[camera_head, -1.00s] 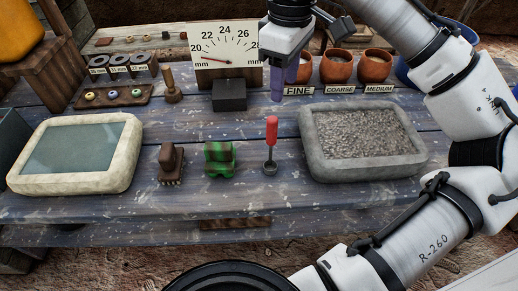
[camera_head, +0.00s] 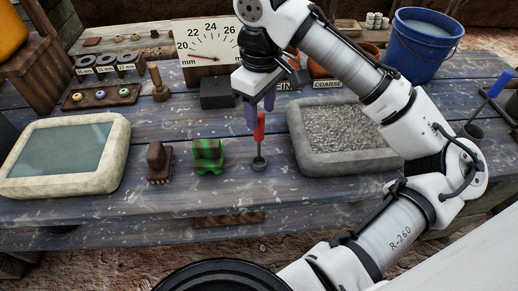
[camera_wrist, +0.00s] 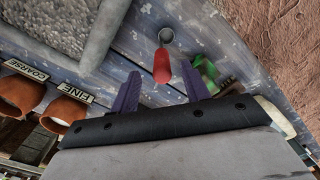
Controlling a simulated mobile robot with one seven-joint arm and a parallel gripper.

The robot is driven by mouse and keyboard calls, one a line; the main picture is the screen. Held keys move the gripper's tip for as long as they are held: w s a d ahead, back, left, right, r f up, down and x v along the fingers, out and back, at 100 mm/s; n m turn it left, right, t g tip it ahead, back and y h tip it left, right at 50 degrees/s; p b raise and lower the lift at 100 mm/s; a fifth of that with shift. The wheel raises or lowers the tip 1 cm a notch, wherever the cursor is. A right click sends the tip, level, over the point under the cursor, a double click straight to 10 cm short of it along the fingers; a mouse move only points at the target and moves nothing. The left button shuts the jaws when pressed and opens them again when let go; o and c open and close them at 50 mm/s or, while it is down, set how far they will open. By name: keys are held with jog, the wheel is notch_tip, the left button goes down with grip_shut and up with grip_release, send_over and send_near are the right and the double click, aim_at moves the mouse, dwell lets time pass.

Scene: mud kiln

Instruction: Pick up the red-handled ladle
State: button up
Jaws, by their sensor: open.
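The red-handled ladle (camera_head: 259,128) stands upright on the blue table, its red handle up and its small grey cup at the bottom. In the wrist view my gripper (camera_wrist: 160,92) is open, and the ladle's red handle (camera_wrist: 162,66) shows just beyond the gap between the two fingertips. Nothing is held. Whether the fingers touch the handle cannot be told.
The gravel-filled stone tray (camera_head: 303,153) is close on the right. A dial gauge (camera_head: 212,40) and dark block (camera_head: 218,92) stand behind. A blue bucket (camera_head: 418,50) is at the back right.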

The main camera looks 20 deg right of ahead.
aim_at(260, 138)
jog(key=shift+a+f, duration=0.1)
jog(key=shift+f, duration=2.3)
grip_shut()
